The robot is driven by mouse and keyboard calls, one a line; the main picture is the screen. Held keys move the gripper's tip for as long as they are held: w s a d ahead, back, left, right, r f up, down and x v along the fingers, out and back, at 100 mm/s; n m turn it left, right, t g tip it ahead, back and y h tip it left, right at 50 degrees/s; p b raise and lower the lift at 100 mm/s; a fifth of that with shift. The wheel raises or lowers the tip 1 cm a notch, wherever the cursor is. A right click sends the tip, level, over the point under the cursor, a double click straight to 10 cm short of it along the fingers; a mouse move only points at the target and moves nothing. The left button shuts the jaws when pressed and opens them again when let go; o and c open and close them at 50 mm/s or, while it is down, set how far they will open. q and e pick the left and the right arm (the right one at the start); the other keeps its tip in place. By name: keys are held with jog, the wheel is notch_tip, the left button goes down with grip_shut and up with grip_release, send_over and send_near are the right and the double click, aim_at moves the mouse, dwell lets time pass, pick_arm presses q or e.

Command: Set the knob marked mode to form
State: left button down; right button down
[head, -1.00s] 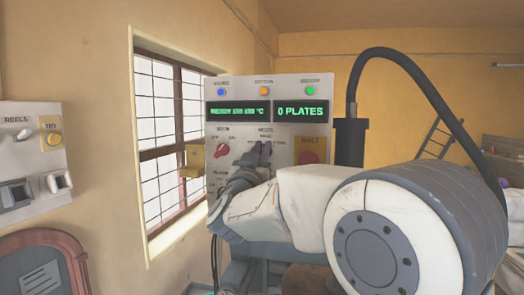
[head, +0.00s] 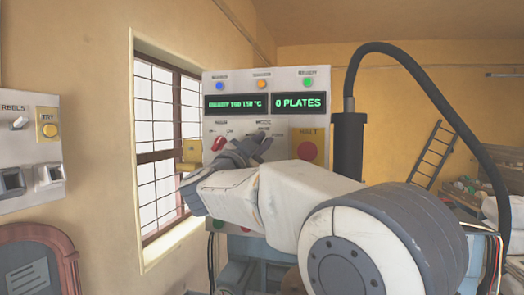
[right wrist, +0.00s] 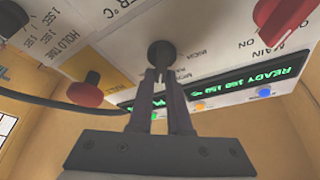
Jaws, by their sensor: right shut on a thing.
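The press's control panel (head: 285,128) stands ahead, with the mode label above the spot where my right gripper (head: 258,143) reaches. In the right wrist view, my right gripper (right wrist: 162,76) has its two fingers shut on the dark mode knob (right wrist: 161,50), just by the mode lettering. My gripper hides the knob in the head view. I cannot tell which setting the knob points to. My left gripper is not in view.
A red main switch (head: 218,143) is close left of my right gripper, and a red halt button (head: 307,151) on a yellow plate is at its right. The display (head: 299,103) reads 0 plates. Another panel (head: 28,150) is at the far left, beside a window (head: 160,130).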

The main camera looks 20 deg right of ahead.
jog(key=shift+w+f+m+g+b, duration=0.1)
jog(key=shift+f+m+g+b, duration=0.2)
jog(key=shift+m, duration=0.55)
jog(key=shift+f+m+g+b, duration=0.1)
jog(key=shift+m+g, duration=0.35)
jog(key=shift+m, duration=0.35)
jog(key=shift+w+f+m+g+b, duration=0.1)
jog(key=shift+m+g+b, duration=0.2)
jog(key=shift+m, duration=0.55)
jog(key=c, duration=0.9)
grip_release()
jog(key=shift+a, duration=0.15)
jog(key=shift+o, duration=0.2)
jog(key=shift+r+g, duration=0.1)
jog(key=shift+g, duration=0.15)
jog(key=shift+d, duration=0.25)
jog(key=shift+s+r, duration=0.1)
jog(key=b+v, duration=0.4)
jog(key=v, duration=0.6)
jog(key=shift+a+f, duration=0.2)
jog(key=shift+f, duration=0.05)
